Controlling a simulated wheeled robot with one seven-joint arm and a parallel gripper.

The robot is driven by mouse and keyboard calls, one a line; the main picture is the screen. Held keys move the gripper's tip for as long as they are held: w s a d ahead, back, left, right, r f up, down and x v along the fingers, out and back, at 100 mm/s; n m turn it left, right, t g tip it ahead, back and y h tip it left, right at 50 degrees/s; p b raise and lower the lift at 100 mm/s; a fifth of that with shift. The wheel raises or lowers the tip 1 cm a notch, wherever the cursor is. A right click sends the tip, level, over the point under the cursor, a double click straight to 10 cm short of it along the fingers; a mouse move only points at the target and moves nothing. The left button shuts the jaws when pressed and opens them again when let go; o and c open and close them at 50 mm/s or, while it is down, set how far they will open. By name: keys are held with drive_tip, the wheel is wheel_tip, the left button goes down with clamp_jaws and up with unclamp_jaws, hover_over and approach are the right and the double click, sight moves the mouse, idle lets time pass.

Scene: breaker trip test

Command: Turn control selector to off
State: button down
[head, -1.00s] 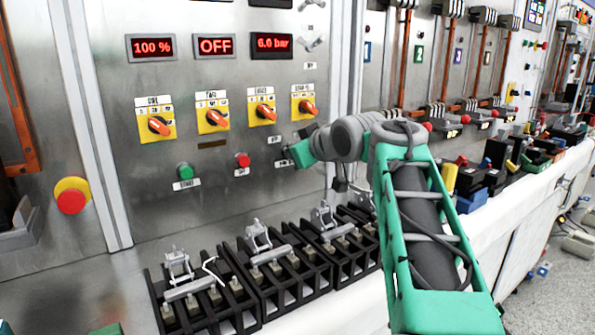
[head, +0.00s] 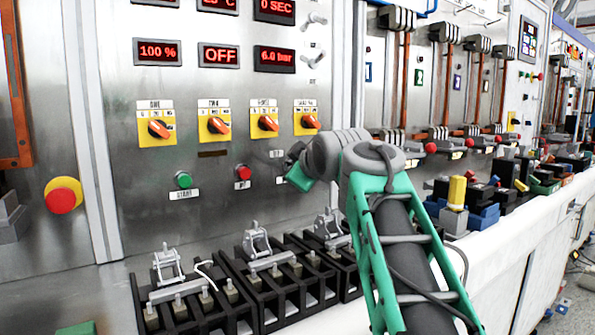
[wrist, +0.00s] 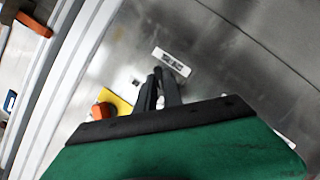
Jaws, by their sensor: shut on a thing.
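Several yellow plates with orange rotary knobs sit in a row on the steel panel. The rightmost orange knob (head: 310,122) is just above my gripper (head: 292,172) in the head view. I cannot read which one is the control selector. In the wrist view, the dark fingers of my gripper (wrist: 165,88) are close together at the panel, below a small white label (wrist: 172,62). They are shut on a small part that is mostly hidden between them. An orange knob (wrist: 103,110) on a yellow plate is left of the fingers, apart from them.
A green button (head: 183,179) and a red button (head: 243,172) are left of my gripper. A red stop button (head: 61,200) is at far left. Black breaker blocks (head: 180,300) with metal levers stand below the panel. A display (head: 219,55) reads OFF.

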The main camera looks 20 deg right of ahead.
drive_tip(key=c, duration=1.5)
unclamp_jaws()
drive_tip(key=p+v, duration=0.1)
drive_tip(key=v, duration=0.6)
drive_tip(key=shift+s+r, duration=0.1)
drive_tip(key=shift+s, duration=0.3)
